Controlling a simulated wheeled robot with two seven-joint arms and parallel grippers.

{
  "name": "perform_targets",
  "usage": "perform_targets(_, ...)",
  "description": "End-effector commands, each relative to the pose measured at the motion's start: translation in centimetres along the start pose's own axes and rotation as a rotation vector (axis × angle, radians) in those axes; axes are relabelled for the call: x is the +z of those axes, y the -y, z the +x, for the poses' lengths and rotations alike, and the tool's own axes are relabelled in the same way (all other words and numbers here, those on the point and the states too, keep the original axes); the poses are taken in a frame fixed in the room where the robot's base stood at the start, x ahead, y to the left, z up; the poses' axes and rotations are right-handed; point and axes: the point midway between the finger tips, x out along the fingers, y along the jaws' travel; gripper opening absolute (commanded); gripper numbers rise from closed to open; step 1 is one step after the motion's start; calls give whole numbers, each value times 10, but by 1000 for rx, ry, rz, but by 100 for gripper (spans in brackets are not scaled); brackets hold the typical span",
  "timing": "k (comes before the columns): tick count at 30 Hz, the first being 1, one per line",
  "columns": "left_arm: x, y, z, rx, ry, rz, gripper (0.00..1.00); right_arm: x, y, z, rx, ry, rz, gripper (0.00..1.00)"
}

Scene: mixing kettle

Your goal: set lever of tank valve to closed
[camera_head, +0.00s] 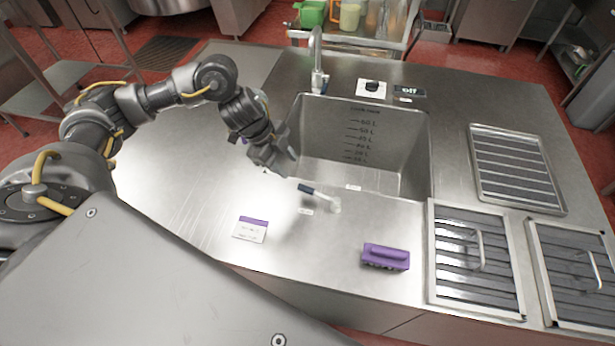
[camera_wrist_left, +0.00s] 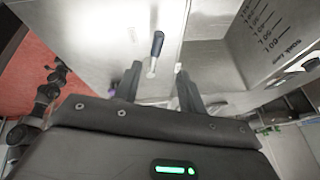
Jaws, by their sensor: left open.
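The tank valve lever (camera_head: 310,190) has a dark blue grip and a metal stem. It sits on the steel counter in front of the sink, by a small white label (camera_head: 306,211). In the left wrist view the lever (camera_wrist_left: 156,45) shows beyond the fingers. My left gripper (camera_head: 288,168) is above the counter, up and left of the lever and apart from it. Its two fingers (camera_wrist_left: 158,85) are spread with nothing between them. The sink tank (camera_head: 365,140) has litre marks on its back wall. My right gripper is not in view.
A purple brush (camera_head: 386,256) and a purple-topped card (camera_head: 251,229) are on the front counter. A faucet (camera_head: 318,62) rises behind the tank. A knob (camera_head: 372,87) and display (camera_head: 408,90) are at the back. Slatted panels with handles (camera_head: 478,250) are at the right.

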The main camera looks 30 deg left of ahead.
Motion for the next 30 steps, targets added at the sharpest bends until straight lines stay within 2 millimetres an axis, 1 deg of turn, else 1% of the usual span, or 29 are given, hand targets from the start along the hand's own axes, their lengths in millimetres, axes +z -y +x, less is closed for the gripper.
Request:
perform_targets(2,1,-1,3,1,0,-3,41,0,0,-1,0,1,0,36)
perform_targets(5,1,-2,14,3,1,-3,41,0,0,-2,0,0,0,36)
perform_targets(15,0,-1,77,4,0,-2,41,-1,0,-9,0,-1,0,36)
perform_targets(18,0,0,91,3,0,-1,41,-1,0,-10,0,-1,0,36)
perform_targets(21,-1,0,101,3,0,1,41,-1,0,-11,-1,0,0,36)
perform_targets(24,0,0,106,2,0,0,41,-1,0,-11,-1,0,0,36)
perform_targets(30,0,0,108,1,1,2,41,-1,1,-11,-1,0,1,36)
